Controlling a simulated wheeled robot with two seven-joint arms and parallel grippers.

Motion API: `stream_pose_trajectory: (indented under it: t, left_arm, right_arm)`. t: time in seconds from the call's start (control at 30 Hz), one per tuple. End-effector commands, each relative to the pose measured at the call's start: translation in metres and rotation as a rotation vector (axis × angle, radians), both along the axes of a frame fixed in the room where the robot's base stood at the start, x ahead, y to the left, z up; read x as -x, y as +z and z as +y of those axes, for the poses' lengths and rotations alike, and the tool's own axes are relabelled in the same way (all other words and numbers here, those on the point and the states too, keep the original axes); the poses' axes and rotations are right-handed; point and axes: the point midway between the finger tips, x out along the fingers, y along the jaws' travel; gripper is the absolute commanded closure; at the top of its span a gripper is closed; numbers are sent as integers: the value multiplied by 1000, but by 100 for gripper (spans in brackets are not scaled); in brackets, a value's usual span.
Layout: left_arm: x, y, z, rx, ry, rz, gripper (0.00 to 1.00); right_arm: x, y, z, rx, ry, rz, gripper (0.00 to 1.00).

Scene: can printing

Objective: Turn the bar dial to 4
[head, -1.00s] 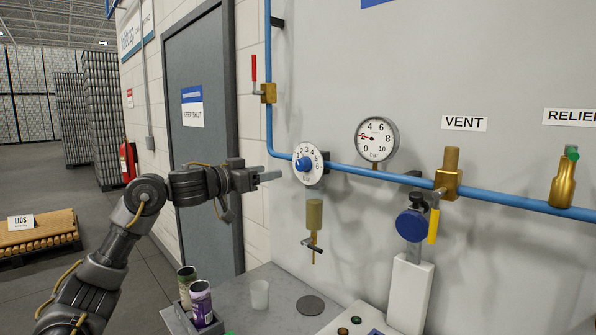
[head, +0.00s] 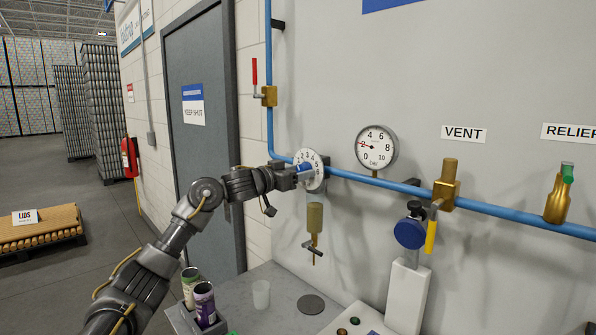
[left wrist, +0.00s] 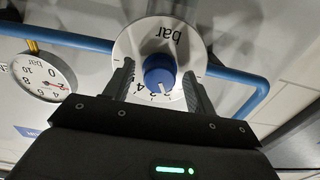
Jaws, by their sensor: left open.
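The bar dial (head: 316,160) is a white numbered disc on the blue pipe, with a blue knob at its centre. In the left wrist view the dial (left wrist: 135,45) appears upside down, with the word "bar" and its blue knob (left wrist: 159,70). A white mark shows on the knob, but the number it points at is hard to read. My left gripper (head: 303,172) is at the dial. In the left wrist view its open fingers (left wrist: 158,88) stand on either side of the knob, with visible gaps. The round gauge (head: 376,147) has its red needle near 2.
A red-handled valve (head: 268,95) is above left, and the brass VENT valve (head: 446,185) is to the right. A hanging brass fitting (head: 314,218) sits just below the dial. Cans (head: 204,303) and a clear cup (head: 261,293) stand on the bench below.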

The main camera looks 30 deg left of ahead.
Motion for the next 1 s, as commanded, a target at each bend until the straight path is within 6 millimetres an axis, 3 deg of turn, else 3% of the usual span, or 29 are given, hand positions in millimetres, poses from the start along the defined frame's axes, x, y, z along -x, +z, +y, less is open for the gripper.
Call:
stream_pose_trajectory:
  t: [0.17, 0.5, 0.77, 1.0]
  left_arm:
    - [0, 0, 0, 0, 0, 0, 47]
    - [0, 0, 0, 0, 0, 0, 89]
    - [1, 0, 0, -28, 0, -10, 89]
    - [0, 0, 1, -152, 0, -53, 89]
  right_arm:
    - [0, 0, 0, 0, 0, 0, 64]
    - [0, 0, 0, 0, 0, 0, 64]
    - [0, 0, 2, -2, -1, 0, 64]
    - [0, 0, 3, -4, -2, 1, 64]
